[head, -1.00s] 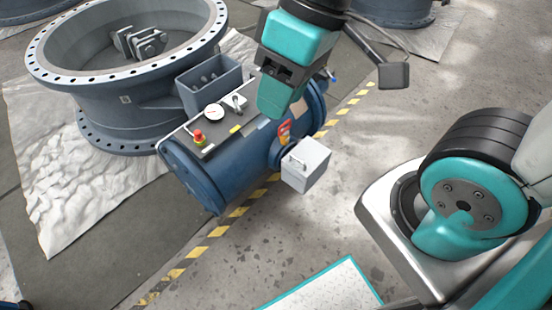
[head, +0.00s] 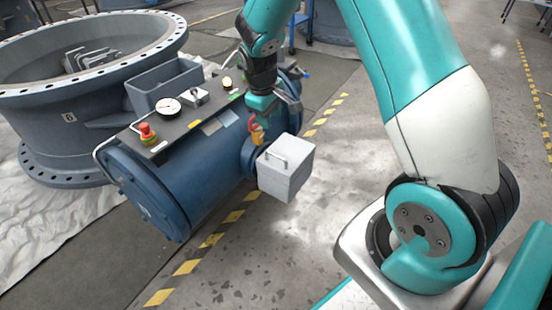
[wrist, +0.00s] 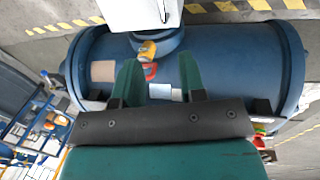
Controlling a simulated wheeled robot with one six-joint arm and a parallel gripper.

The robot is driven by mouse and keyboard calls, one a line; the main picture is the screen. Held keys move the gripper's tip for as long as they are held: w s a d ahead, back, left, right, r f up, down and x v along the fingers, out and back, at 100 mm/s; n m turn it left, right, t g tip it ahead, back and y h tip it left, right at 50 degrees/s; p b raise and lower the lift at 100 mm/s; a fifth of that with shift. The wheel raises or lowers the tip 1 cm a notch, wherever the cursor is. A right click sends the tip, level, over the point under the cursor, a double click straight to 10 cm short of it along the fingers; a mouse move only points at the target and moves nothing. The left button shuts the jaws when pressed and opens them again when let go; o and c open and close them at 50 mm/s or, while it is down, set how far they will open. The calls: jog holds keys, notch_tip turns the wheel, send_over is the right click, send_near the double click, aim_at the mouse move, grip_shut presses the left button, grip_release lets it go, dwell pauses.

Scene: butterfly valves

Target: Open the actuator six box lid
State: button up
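In the wrist view the box (wrist: 141,14) is at the top edge, partly cut off. My gripper (head: 258,112) is above the actuator, behind the box. In the wrist view my gripper (wrist: 160,62) points at the blue cylinder, its two teal fingers apart with nothing held. A yellow and red padlock-like piece (head: 257,134) is between gripper and box.
A red emergency button (head: 147,132), a gauge (head: 168,106) and an open-topped grey bin (head: 165,85) are on or behind the actuator's top. Yellow-black floor tape (head: 210,240) runs alongside. The floor right of the box is clear.

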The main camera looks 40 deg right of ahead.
aim_at(276, 155)
jog(key=d+f+b, duration=0.1)
jog(key=f, duration=0.4)
jog(key=d+f+b, duration=0.1)
jog(key=f+b, duration=0.1)
jog(key=f, duration=0.3)
jog(key=w+d+f+b, duration=0.1)
jog(key=f, duration=0.4)
jog(key=shift+f, duration=0.35)
jog(key=shift+a, duration=0.1)
grip_shut()
